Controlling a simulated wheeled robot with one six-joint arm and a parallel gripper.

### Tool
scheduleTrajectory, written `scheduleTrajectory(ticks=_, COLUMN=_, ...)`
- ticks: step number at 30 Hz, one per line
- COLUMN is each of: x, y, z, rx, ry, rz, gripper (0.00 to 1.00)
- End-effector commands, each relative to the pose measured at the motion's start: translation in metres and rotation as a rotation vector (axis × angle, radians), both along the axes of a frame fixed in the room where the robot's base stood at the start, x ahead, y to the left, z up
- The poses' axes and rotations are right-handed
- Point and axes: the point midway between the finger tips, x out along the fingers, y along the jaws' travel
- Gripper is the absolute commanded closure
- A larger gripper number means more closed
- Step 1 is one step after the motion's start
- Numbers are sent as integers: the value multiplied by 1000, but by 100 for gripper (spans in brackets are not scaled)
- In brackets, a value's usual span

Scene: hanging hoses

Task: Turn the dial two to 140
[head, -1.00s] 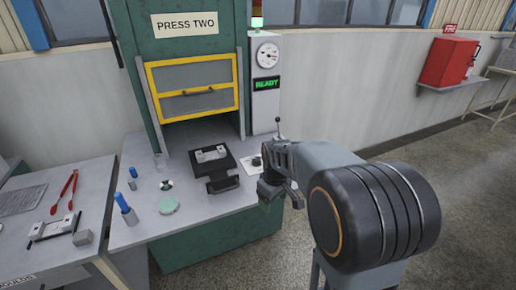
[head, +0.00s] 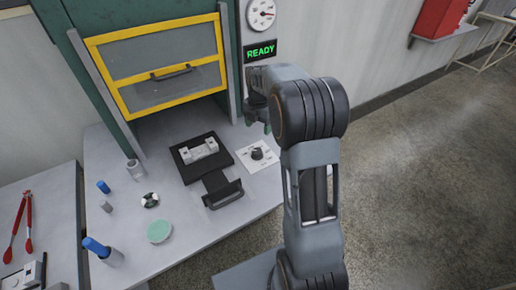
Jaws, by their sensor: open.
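The dial (head: 257,153) is a small black knob on a white square plate with markings too small to read. It sits on the right part of the grey press bench, to the right of the black fixture. My gripper (head: 257,124) is above and a little behind the knob in the head view, pointing down. It is open with nothing between its fingers, and apart from the knob. The upper part of the gripper is partly hidden by my arm.
The black fixture (head: 203,157) holds a light metal block, with a black handle in front. A green disc (head: 159,232), blue-capped items and red tongs (head: 22,226) lie left. The yellow-framed press guard (head: 160,70) stands behind. A green READY display (head: 261,51) and gauge (head: 262,14) are above.

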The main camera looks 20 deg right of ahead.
Motion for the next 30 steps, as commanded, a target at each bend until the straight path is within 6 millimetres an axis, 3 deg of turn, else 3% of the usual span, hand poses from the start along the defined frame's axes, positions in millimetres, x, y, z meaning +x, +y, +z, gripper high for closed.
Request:
scheduleTrajectory(ticks=7, x=0, y=5, z=-16, rx=2, ry=5, rz=79, gripper=31)
scheduleTrajectory(ticks=21, x=0, y=3, z=-102, rx=2, ry=6, rz=72, gripper=31)
scheduleTrajectory(ticks=30, x=0, y=2, z=-133, rx=1, ry=3, rz=71, gripper=31)
